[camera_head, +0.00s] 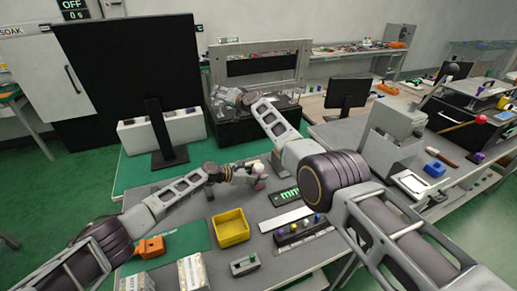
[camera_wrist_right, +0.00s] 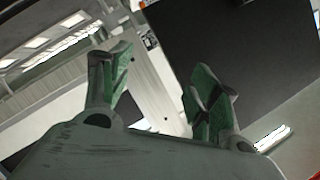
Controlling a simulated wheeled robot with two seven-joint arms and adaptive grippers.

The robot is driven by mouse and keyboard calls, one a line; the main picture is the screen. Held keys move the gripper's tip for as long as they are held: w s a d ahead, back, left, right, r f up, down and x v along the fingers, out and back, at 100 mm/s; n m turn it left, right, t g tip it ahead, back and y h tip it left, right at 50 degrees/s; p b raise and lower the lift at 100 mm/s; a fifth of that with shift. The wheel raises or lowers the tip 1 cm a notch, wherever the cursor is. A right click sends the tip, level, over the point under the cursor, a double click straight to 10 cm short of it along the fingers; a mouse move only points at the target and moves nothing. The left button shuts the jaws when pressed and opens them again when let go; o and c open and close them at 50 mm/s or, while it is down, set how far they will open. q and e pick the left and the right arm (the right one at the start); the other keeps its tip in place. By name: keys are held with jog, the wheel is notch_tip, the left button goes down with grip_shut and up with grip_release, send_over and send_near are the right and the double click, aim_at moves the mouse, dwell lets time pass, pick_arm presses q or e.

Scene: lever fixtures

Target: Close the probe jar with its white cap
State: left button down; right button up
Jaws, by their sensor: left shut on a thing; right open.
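My left gripper (camera_head: 256,174) comes in from the left over the grey table. It is shut on a small pale, pinkish thing (camera_head: 260,184), which may be the probe jar; it is too small and too covered to be sure. My right gripper (camera_head: 222,98) is farther back, in front of the dark framed fixture. In the right wrist view the right gripper (camera_wrist_right: 160,65) shows two green-padded fingers spread open, with nothing between them. I cannot make out the white cap for certain in either view.
On the grey table are a yellow bin (camera_head: 231,228), an orange block (camera_head: 151,247), a grey switch box (camera_head: 244,265) and a dark rack with coloured knobs (camera_head: 302,230). A black monitor (camera_head: 133,70) stands at the back left. My right arm hides part of the table's right side.

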jog(key=w+d+r+m+t+h, duration=0.5)
jog(key=d+r+m+t+h, duration=0.1)
jog(key=d+m, duration=0.3)
jog(key=s+d+f+m+g+h, duration=0.1)
jog(key=d+f+m+g+h, duration=0.3)
jog(key=d+m+h, duration=0.5)
jog(key=s+a+f+g+y, duration=0.1)
jog(key=s+f+g, duration=0.3)
jog(key=s+f, duration=0.1)
jog(key=s+a+f+g+y, duration=0.1)
jog(key=s+f+g+y, duration=0.1)
jog(key=s+f+g, duration=0.3)
jog(key=s+a+f+g+y, duration=0.1)
jog(key=s+f+g, duration=0.3)
jog(key=s, duration=0.5)
jog(key=shift+s+f+n+g+y, duration=0.15)
jog(key=shift+s+f, duration=0.05)
jog(key=shift+f, duration=0.3)
jog(key=shift+s+f+n+g+y, duration=0.15)
jog(key=shift+f, duration=0.35)
jog(key=shift+s+a+g, duration=0.3)
jog(key=shift+s, duration=0.3)
